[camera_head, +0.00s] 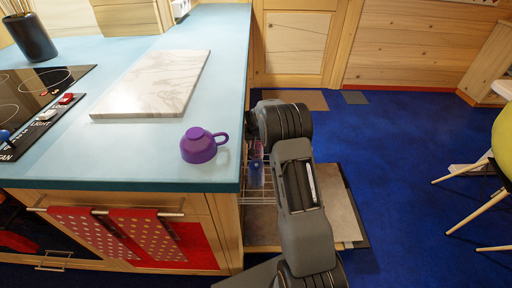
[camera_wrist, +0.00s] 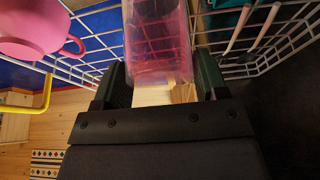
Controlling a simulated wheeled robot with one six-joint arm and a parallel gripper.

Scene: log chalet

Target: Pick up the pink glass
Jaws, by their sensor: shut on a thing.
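The pink glass (camera_wrist: 158,45), a clear pink tumbler, shows at the top middle of the wrist view. My gripper (camera_wrist: 162,78) is shut on it, with one dark finger at each side. White rack wires (camera_wrist: 95,45) run on both sides of the glass. I cannot tell whether the glass still touches the rack. In the head view my arm hides the gripper; a small bluish and pinkish shape (camera_head: 256,172) shows beside the arm at the wire rack, too small to make out.
A pink mug (camera_wrist: 35,28) is close on the left in the wrist view. Teal and pinkish items (camera_wrist: 235,22) lie at the right. In the head view, a purple cup (camera_head: 198,148) and marble board (camera_head: 155,82) stand on the blue counter (camera_head: 110,165).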

